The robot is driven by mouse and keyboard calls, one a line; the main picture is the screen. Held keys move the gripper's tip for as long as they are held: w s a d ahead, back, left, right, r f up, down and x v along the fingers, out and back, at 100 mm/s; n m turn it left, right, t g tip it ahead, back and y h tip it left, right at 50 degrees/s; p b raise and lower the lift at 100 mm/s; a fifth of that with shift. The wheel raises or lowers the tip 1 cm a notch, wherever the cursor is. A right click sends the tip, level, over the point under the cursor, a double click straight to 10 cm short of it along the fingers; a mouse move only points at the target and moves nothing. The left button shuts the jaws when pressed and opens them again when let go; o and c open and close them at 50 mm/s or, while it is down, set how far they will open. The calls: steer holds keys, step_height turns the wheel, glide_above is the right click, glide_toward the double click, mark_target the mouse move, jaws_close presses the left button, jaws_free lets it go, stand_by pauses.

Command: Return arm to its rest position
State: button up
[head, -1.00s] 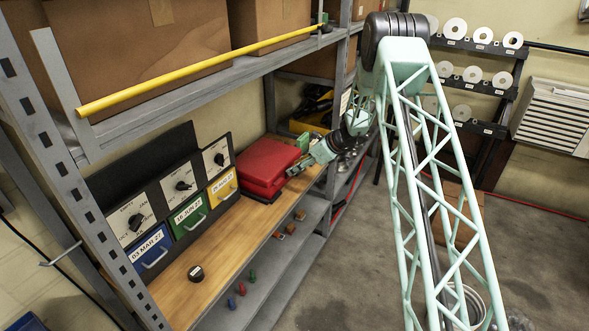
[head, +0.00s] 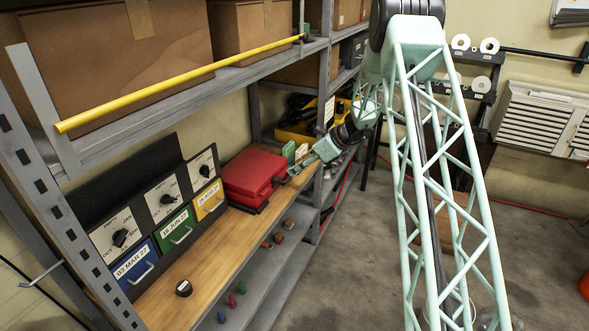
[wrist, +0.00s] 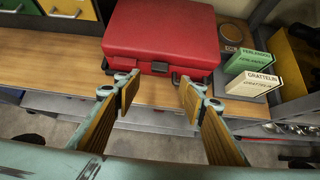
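My arm, a pale green lattice link, reaches over the wooden shelf (head: 215,258) from the right. My gripper (wrist: 158,98) shows in the wrist view with its two padded fingers wide apart and nothing between them. It is in front of the shelf edge, facing the red case (wrist: 162,38), and appears apart from it. In the head view the gripper (head: 297,178) is just right of the red case (head: 250,175), partly seen edge-on.
Labelled drawers in blue, green (head: 175,230) and yellow stand left of the case under dial panels. A black knob (head: 184,288) sits on the shelf. Labelled boxes (wrist: 246,84) stand right of the case. A yellow bar (head: 190,84) runs along the upper shelf. Floor at right is open.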

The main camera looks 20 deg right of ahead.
stand_by(0.6)
steer(key=s+a+r+n+g+b, duration=0.1)
steer(key=s+a+r+n, duration=0.4)
steer(key=r, duration=0.4)
steer(key=s+a+r+n+g, duration=0.1)
steer(key=s+a+r+n, duration=0.1)
steer(key=s+a+r, duration=0.55)
steer(key=s+a+r+n+g+h+b, duration=0.1)
steer(key=s+a+r+n, duration=0.25)
steer(key=s+r, duration=0.45)
steer(key=s+a+r+n+b, duration=0.1)
steer(key=s+a+r+n, duration=0.3)
steer(key=s, duration=0.5)
steer(key=s+r+n+h+b, duration=0.1)
steer(key=s+r+n, duration=0.2)
steer(key=s, duration=0.8)
steer(key=s+r+n+h, duration=0.1)
steer(key=s+r+n, duration=0.2)
steer(key=s, duration=0.7)
steer(key=s+d+f+n+h+b, duration=0.1)
steer(key=s+n, duration=0.2)
steer(key=s, duration=0.6)
steer(key=s+d+f+n+h+b, duration=0.1)
steer(key=s+d+n+h, duration=0.1)
steer(key=s, duration=0.8)
steer(key=shift+s+f+n+t, duration=0.3)
steer(key=shift+n, duration=0.55)
